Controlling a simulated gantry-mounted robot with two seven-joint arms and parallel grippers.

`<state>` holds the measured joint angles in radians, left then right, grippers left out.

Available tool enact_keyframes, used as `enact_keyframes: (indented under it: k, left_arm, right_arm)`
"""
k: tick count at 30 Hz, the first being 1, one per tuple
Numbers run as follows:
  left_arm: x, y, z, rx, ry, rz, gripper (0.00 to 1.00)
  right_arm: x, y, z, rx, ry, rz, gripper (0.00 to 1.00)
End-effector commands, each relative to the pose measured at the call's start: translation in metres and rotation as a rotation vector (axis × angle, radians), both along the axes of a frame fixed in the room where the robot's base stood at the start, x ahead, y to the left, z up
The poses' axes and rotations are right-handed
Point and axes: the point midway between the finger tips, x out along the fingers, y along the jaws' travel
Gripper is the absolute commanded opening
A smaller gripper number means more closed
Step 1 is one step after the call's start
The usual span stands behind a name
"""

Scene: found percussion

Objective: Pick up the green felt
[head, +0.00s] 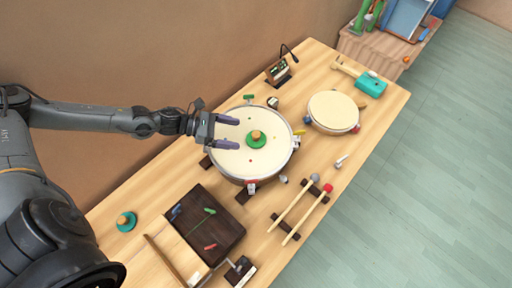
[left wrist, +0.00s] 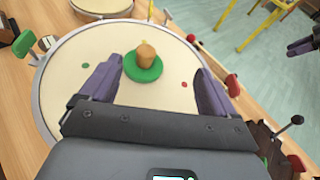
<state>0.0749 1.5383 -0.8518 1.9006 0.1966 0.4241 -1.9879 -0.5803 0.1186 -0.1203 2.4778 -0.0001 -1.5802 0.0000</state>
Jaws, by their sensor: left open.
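A green felt disc with a wooden knob (head: 256,139) lies on the cream skin of the large drum (head: 262,172), a little above its middle. In the left wrist view the green felt (left wrist: 143,69) lies between the fingertips and slightly ahead of them. My left gripper (head: 238,134) is open and empty over the drum, with its purple fingers pointing at the felt. No contact with the felt shows. A dark purple piece (left wrist: 301,46) at the left wrist view's right edge looks like my right gripper.
Small clamps and pegs stand around the drum's rim. A smaller drum (head: 334,111) is at the upper right, near a teal-headed mallet (head: 370,84). Two beaters (head: 305,215) lie right of a dark wooden box (head: 203,222). A small stand (head: 279,71) is at the back edge.

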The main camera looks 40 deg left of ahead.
Motion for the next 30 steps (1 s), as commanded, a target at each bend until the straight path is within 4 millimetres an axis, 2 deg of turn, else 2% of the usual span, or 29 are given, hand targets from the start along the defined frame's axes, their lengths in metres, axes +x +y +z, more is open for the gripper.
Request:
enact_keyframes:
  k: [1, 3, 7, 15, 25, 30]
  left_arm:
    - [0.002, 0.011, -0.007, 0.026, -0.010, -0.001, 0.90]
    - [0.003, 0.020, -0.007, 0.050, -0.019, -0.003, 0.90]
    - [0.009, 0.022, -0.009, 0.068, -0.029, -0.004, 0.90]
    - [0.032, 0.000, -0.021, 0.069, -0.030, -0.003, 0.90]
    - [0.044, -0.015, -0.029, 0.070, -0.027, -0.003, 0.90]
    - [0.055, -0.031, -0.039, 0.068, -0.028, -0.005, 0.90]
  right_arm:
    - [0.000, 0.000, -0.012, 0.000, -0.001, 0.000, 0.43]
    - [0.000, 0.000, -0.017, 0.000, -0.001, 0.000, 0.43]
    - [0.000, 0.000, -0.020, 0.000, -0.003, 0.000, 0.43]
    - [0.001, 0.000, -0.022, 0.001, -0.004, 0.000, 0.43]
    - [0.001, 0.000, -0.023, 0.000, -0.004, 0.000, 0.43]
    - [0.001, 0.000, -0.022, -0.001, -0.004, 0.001, 0.43]
